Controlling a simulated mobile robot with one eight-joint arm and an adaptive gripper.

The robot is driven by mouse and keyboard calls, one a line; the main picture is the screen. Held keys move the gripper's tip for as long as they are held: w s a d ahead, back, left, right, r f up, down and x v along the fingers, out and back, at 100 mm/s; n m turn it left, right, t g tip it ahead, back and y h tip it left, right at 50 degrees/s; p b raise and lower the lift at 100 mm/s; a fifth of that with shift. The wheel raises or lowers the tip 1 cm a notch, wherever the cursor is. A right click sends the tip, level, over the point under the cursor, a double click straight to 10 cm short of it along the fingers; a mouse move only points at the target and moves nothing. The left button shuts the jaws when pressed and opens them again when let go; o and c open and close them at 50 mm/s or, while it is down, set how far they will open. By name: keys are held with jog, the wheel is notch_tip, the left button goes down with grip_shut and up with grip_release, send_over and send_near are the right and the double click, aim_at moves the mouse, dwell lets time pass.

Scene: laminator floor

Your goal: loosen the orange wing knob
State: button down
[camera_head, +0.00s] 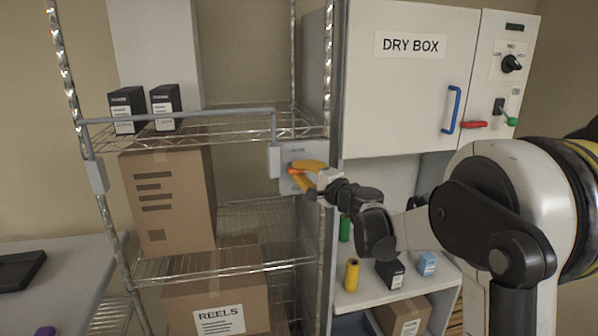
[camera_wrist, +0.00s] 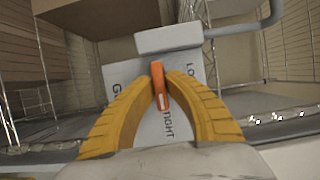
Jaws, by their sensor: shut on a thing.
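The orange wing knob (camera_wrist: 159,85) sits on a light grey plate (camera_wrist: 183,69) in the wrist view. My gripper (camera_wrist: 160,88) has yellow fingers shut on the knob, one on each side. In the head view my gripper (camera_head: 295,172) reaches the grey plate (camera_head: 290,152) at the shelf's right post, and only a bit of orange shows between the fingers.
A grey bar (camera_head: 190,117) runs across the wire shelf front to the plate. Cardboard boxes (camera_head: 168,190) and two black boxes stand on the shelves. The dry box cabinet (camera_head: 400,75) stands right of the post, with a yellow cylinder (camera_head: 351,275) and small boxes on the ledge below.

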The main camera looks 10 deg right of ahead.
jog(key=n+g+h, duration=0.1)
jog(key=n, duration=0.3)
jog(key=n+g+h, duration=0.1)
jog(key=n+h, duration=0.1)
jog(key=n, duration=0.1)
jog(key=n+g+h, duration=0.1)
jog(key=n+h, duration=0.1)
jog(key=n, duration=0.1)
jog(key=shift+n, duration=0.3)
jog(key=shift+n+h, duration=1)
jog(key=shift+n, duration=0.4)
jog(key=c, duration=1.4)
grip_release()
jog(key=shift+w, duration=0.1)
